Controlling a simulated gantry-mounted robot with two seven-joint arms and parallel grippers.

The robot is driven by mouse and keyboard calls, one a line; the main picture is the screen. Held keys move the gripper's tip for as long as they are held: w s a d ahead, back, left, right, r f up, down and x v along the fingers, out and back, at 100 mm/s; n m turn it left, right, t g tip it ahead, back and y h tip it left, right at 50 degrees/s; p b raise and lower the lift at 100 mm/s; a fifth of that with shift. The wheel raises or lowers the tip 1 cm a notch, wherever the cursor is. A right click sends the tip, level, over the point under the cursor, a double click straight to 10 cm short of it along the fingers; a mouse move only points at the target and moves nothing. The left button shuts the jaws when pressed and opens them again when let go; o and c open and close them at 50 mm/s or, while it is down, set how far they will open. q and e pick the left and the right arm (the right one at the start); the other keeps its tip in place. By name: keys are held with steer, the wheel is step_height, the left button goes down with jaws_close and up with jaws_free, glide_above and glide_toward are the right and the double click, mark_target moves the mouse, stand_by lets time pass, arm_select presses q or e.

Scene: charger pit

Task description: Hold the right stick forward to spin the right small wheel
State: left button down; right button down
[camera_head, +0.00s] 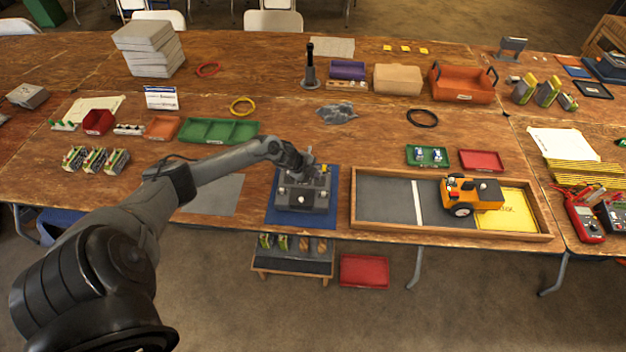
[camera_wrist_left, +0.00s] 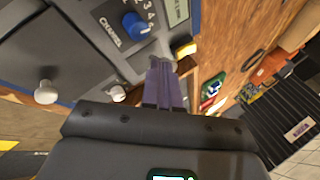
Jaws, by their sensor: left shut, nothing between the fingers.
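The grey controller (camera_head: 302,194) lies on a blue mat (camera_head: 272,214) near the table's front edge. In the left wrist view its panel (camera_wrist_left: 75,50) shows a blue channel knob (camera_wrist_left: 135,24), a white-knobbed stick (camera_wrist_left: 47,92) and a second white knob (camera_wrist_left: 118,93) close to my fingers. My left gripper (camera_head: 309,168) is over the controller's far right part. In the wrist view its fingers (camera_wrist_left: 163,68) are shut together and empty; contact with a stick cannot be told. The orange vehicle (camera_head: 472,192) stands in the wooden tray, one small wheel (camera_head: 461,210) showing. My right gripper is out of view.
The wooden-framed tray (camera_head: 450,232) with grey and yellow floor sections is right of the controller. A green tray (camera_head: 427,156) and a red tray (camera_head: 481,160) lie behind it. A grey sheet (camera_head: 213,195) lies left of the mat, under my arm.

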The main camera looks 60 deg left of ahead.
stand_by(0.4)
arm_select(q)
steer(key=shift+s+d, duration=0.1)
steer(key=shift+s, duration=0.05)
steer(key=shift+s+d+f+p, duration=0.15)
steer(key=shift+d+f+p, duration=0.1)
steer(key=shift+p, duration=0.15)
steer(key=shift+s+d+f, duration=0.15)
steer(key=shift+s+d, duration=0.05)
steer(key=shift+d, duration=0.05)
stand_by(0.4)
steer(key=shift+s+d+r+p, duration=0.25)
steer(key=shift+s+p, duration=0.25)
steer(key=shift+p, duration=0.3)
steer(key=s, duration=0.1)
steer(key=s+p, duration=0.1)
steer(key=s, duration=0.1)
steer(key=s+d+r+p, duration=0.1)
steer(key=shift+s, duration=0.25)
steer(key=d+p+v, duration=0.1)
steer(key=p+v, duration=0.1)
steer(key=v, duration=0.6)
steer(key=shift+s+f, duration=0.25)
steer(key=shift+s, duration=0.05)
